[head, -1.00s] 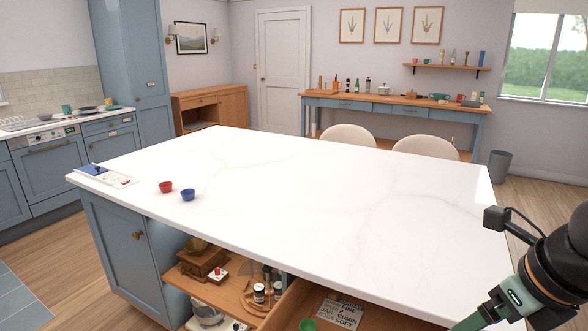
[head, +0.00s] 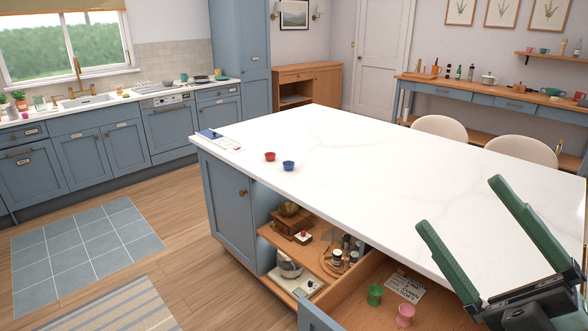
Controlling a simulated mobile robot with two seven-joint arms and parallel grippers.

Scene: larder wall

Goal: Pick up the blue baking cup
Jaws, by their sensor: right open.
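The blue baking cup (head: 288,166) stands upright on the white island worktop (head: 370,180), close to its front edge at the left. A red cup (head: 270,157) stands just left of it. My right gripper (head: 458,204) is in the lower right of the head view, with its two green fingers spread apart and nothing between them. It is well to the right of the blue cup and does not touch it. My left gripper does not show.
An open drawer (head: 340,293) sticks out below the worktop, with a green cup (head: 375,294) and a pink cup (head: 405,315) in it. Open shelves beside it hold jars and a grinder. A card (head: 220,141) lies at the worktop's left end. The middle of the worktop is clear.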

